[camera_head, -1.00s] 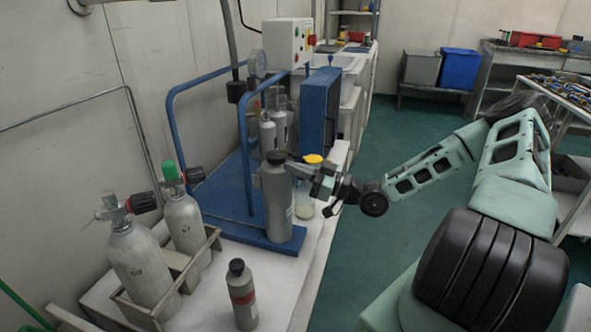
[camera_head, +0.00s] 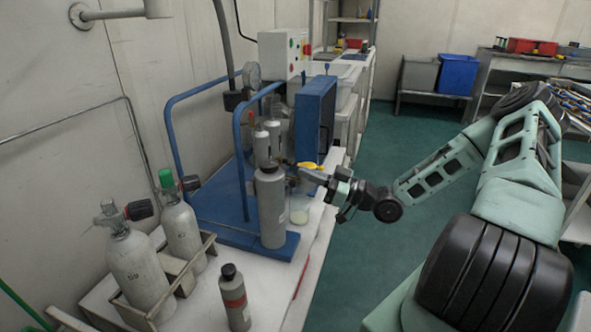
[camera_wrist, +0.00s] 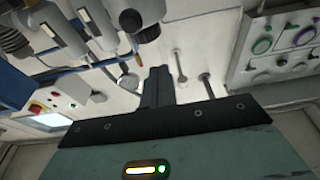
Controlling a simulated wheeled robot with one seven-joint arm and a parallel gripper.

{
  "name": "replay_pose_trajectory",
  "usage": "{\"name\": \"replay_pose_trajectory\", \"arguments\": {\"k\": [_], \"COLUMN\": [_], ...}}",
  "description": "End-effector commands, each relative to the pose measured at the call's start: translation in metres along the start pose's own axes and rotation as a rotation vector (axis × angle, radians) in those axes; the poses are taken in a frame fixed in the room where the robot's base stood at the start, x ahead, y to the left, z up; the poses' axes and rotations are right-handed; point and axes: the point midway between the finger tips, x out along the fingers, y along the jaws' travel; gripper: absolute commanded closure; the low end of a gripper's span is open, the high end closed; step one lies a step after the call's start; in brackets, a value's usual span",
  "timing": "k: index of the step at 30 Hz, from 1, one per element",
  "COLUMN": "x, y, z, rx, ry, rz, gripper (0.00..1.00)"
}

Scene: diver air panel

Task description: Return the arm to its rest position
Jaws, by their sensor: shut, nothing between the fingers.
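My gripper (camera_head: 308,174) is shut and empty in the head view. It is beside the top of a grey cylinder (camera_head: 271,208) and just below a yellow part (camera_head: 310,166), above a clear jar (camera_head: 300,208). I cannot tell whether it touches any of them. The wrist view shows the black fingers (camera_wrist: 158,85) together with nothing between them. My arm reaches in from the right, bent at the elbow.
A blue frame (camera_head: 245,160) and blue panel (camera_head: 316,115) stand behind the cylinder. Two grey cylinders, one green-topped (camera_head: 180,215), sit in a rack at left. Green floor (camera_head: 400,150) is open between bench and arm.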

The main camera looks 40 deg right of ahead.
Motion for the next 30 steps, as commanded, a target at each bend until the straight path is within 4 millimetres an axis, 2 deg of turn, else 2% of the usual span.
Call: {"name": "replay_pose_trajectory", "arguments": {"k": [3,7,17,20,23,27,30], "x": [-0.02,-0.033,-0.039,-0.031,-0.011,0.026,0.046], "y": [0.0,0.0,0.0,-0.003,-0.012,-0.037,-0.058], "z": [0.003,0.004,0.003,0.008,0.022,0.053,0.071], "rx": [0.0,0.0,0.0,0.006,0.021,0.036,0.027], "ry": [-0.002,-0.001,0.001,-0.037,-0.152,-0.419,-0.622], "rz": [0.002,0.001,0.0,-0.015,-0.048,-0.11,-0.144], "gripper": [1.0,1.0,1.0,1.0,1.0,1.0,1.0]}}
